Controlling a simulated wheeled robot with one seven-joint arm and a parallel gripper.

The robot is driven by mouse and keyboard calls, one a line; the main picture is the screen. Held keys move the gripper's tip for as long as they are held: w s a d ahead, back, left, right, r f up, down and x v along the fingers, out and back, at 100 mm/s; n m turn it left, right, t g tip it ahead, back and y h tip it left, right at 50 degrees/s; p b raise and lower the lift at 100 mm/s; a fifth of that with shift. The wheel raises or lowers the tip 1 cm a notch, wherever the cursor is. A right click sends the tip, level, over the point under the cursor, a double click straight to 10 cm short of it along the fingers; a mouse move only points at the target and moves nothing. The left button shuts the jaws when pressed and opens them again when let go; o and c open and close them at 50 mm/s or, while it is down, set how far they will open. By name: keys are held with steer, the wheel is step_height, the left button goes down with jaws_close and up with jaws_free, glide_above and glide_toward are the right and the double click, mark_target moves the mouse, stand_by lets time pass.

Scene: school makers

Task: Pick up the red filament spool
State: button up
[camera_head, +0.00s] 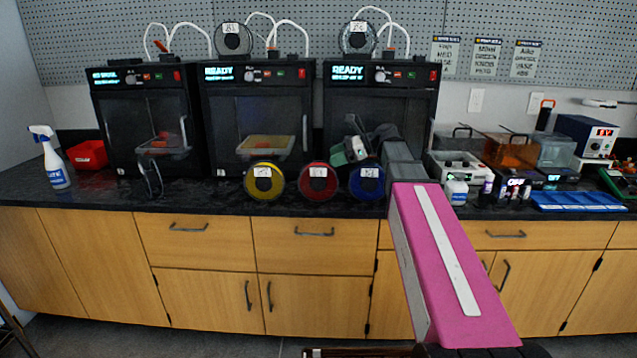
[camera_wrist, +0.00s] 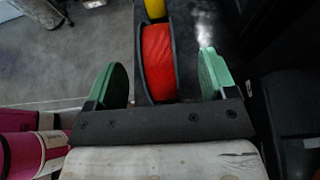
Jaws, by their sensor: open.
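The red filament spool (camera_head: 318,182) stands upright on the dark counter near its front edge, between a yellow spool (camera_head: 264,182) on its left and a blue spool (camera_head: 366,181) on its right. In the wrist view the red spool (camera_wrist: 158,62) lies between the two green fingertips of my gripper (camera_wrist: 162,82), with a gap on each side. My gripper is open and holds nothing. In the head view my gripper (camera_head: 352,150) is above and behind the blue spool, and its fingers are partly hidden. The yellow spool (camera_wrist: 155,9) shows beyond the red one.
Three black 3D printers (camera_head: 258,115) line the back of the counter (camera_head: 205,197). A spray bottle (camera_head: 50,160) and red bin (camera_head: 87,154) stand at the left. A blue tray (camera_head: 578,202), small bottles and an orange tank (camera_head: 510,150) crowd the right. The counter's front edge is close to the spools.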

mark_target(320, 163)
steer(key=shift+s+x, duration=0.15)
steer(key=shift+x, duration=1.3)
steer(key=shift+s+x, duration=0.2)
steer(key=shift+x, duration=1.25)
jaws_close()
